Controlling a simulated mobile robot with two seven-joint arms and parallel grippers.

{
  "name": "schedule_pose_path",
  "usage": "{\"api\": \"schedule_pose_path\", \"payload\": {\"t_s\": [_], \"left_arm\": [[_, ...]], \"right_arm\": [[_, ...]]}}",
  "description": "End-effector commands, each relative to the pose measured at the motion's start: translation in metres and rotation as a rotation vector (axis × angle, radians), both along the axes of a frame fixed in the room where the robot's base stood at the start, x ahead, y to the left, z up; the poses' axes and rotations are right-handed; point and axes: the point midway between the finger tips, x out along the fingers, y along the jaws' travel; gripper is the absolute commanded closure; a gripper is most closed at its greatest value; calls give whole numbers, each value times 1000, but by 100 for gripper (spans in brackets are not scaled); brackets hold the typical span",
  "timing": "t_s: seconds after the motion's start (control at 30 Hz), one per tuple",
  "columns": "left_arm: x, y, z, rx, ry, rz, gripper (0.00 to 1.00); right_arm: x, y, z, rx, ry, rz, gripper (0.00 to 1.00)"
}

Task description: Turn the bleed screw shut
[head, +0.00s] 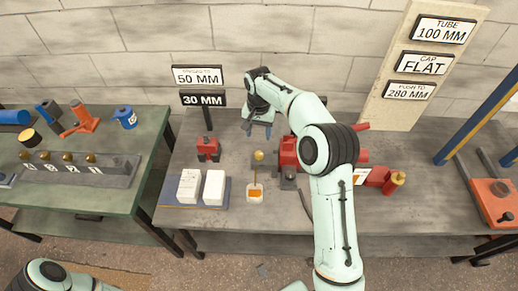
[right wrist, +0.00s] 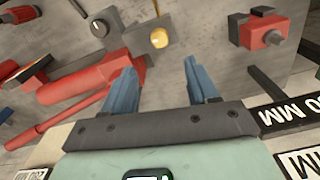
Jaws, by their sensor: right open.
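A yellow round knob (head: 259,155), which looks like the bleed screw, stands beside the red cylinder body (head: 288,152) on the grey bench. In the right wrist view the knob (right wrist: 158,38) sits on a grey block, ahead of the fingers and between their lines. My right gripper (head: 258,130) is open and empty, above and behind the knob in the head view. Its two blue fingers (right wrist: 163,88) are apart and do not touch the knob. My left gripper is out of view.
A small red device (head: 208,147) and two white boxes (head: 214,187) on a blue tray stand left of the knob. Signs (head: 203,99) stand behind. A red cylinder with a gold end (head: 398,178) lies at right. A green bench (head: 120,200) is at left.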

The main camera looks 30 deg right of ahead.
Motion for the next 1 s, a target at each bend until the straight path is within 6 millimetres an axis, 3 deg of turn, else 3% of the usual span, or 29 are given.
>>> {"api": "schedule_pose_path", "payload": {"t_s": [0.2, 0.5, 0.7, 0.97, 1.0], "left_arm": [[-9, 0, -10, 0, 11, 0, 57], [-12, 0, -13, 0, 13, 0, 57], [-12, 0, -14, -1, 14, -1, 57], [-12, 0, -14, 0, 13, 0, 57], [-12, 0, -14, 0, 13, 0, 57]], "right_arm": [[-2, -1, -52, 0, 7, -1, 41], [-1, 0, -101, 0, 4, 1, 41], [0, 0, -112, 0, 1, 0, 41], [0, 0, -113, 1, 1, 0, 41], [0, 0, -113, 1, 1, 0, 51]]}}
